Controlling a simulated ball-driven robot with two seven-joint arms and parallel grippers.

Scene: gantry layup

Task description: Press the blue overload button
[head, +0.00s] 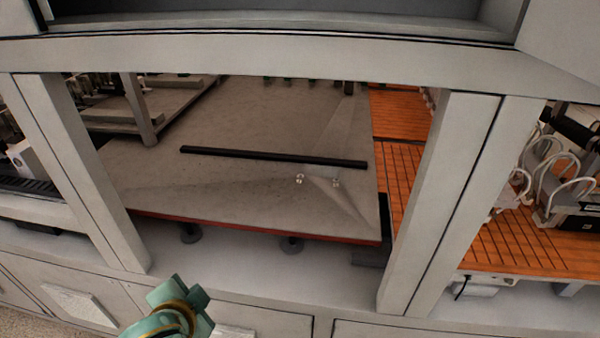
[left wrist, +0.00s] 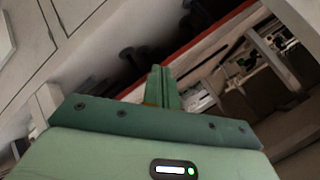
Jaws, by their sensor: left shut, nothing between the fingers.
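I see no blue overload button in either view. My left gripper (left wrist: 161,80) shows in the left wrist view, its green fingers together with nothing between them. Its fingers point toward the dark space under a red-edged panel, and I cannot tell how far away that is. In the head view a teal part of one of my arms rises at the bottom, left of the middle, in front of the grey frame. My right gripper is not in view.
A grey frame with posts (head: 455,190) and a top beam (head: 280,55) stands ahead. Behind it lies a grey table (head: 240,185) with a black bar (head: 270,157). Orange slatted flooring (head: 405,180) and white-hosed equipment (head: 575,185) are at right. Pale cabinets (head: 265,318) line the front.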

